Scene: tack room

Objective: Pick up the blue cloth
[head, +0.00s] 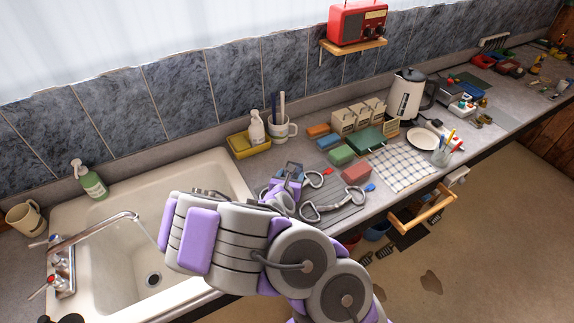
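A small patch of blue (291,171) shows at the end of my gripper, on the counter right of the sink. It may be the blue cloth, but most of it is hidden and I cannot tell for certain. My gripper (285,186) is low over the counter there, partly behind my own purple and grey arm. I cannot see whether its fingers are open or shut, or whether they touch the blue patch.
Metal bits with rings (335,208) lie on a grey ribbed mat beside my gripper. The sink (110,210) with its running tap (105,222) is at left. Sponges (342,154), a checked cloth (403,166), a kettle (407,95) and an open drawer (425,212) are at right.

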